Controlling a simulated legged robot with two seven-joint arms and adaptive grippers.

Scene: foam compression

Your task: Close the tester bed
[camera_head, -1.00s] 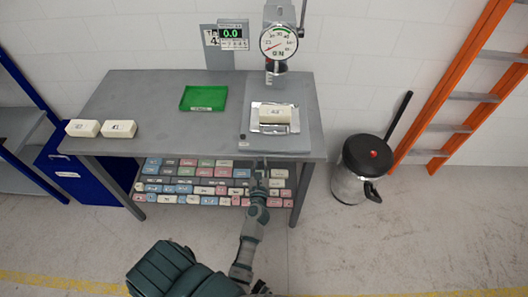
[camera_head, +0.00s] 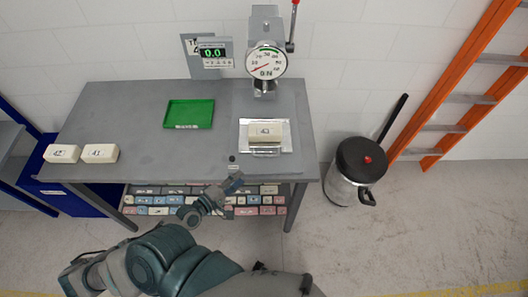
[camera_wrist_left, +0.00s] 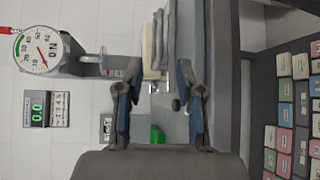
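The tester bed, a silver plate (camera_head: 284,139) with a bar handle (camera_head: 265,154) at its front, sits on the right of the grey table, below and in front of the dial press (camera_head: 266,62). A pale foam block (camera_head: 265,131) with a printed label lies on the bed. My left gripper (camera_head: 236,183) is at the table's front edge, below and left of the bed, apart from it. In the left wrist view its two fingers (camera_wrist_left: 158,92) are spread with nothing between them; the bed and block show beyond them. My right gripper is not visible.
A green tray (camera_head: 189,114) stands mid-table; two pale blocks (camera_head: 82,153) lie at the left. A small black knob (camera_head: 232,158) is near the front edge. Many coloured blocks fill the lower shelf. A bin (camera_head: 357,170) and orange ladder (camera_head: 470,90) stand at right.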

